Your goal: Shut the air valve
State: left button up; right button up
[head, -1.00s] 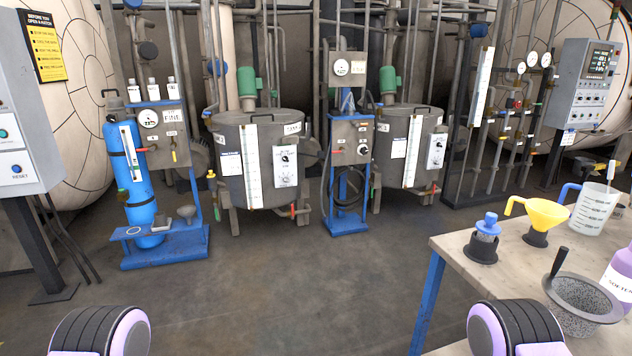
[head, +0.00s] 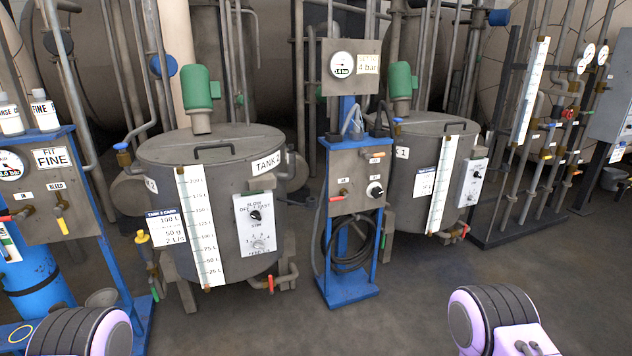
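The blue stand (head: 358,290) with the gauge panel stands in the middle of the head view, between two grey tanks. Its upper panel carries a round gauge (head: 342,65) beside a label that reads 4 bar. The grey lower panel (head: 350,172) carries a red-handled valve (head: 338,198) at lower left, a black-and-white knob (head: 375,189) at right, and an orange-handled fitting (head: 377,156) at top right. Their small labels are too small to read, so I cannot tell which one is the air valve. Neither gripper shows; only parts of my arms are at the bottom edge.
Tank 2 (head: 215,165) stands left of the stand and another tank (head: 425,170) right of it. A black hose (head: 345,245) hangs coiled on the stand. A blue filter stand (head: 75,250) is at left, pipework at right. The floor (head: 300,325) in front is clear.

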aim_at(348, 196)
jog(key=i, duration=1.55)
jog(key=z, duration=3.05)
jog(key=i, duration=0.7)
jog(key=u, duration=3.1)
jog(key=k, duration=0.5)
jog(key=z, duration=1.3)
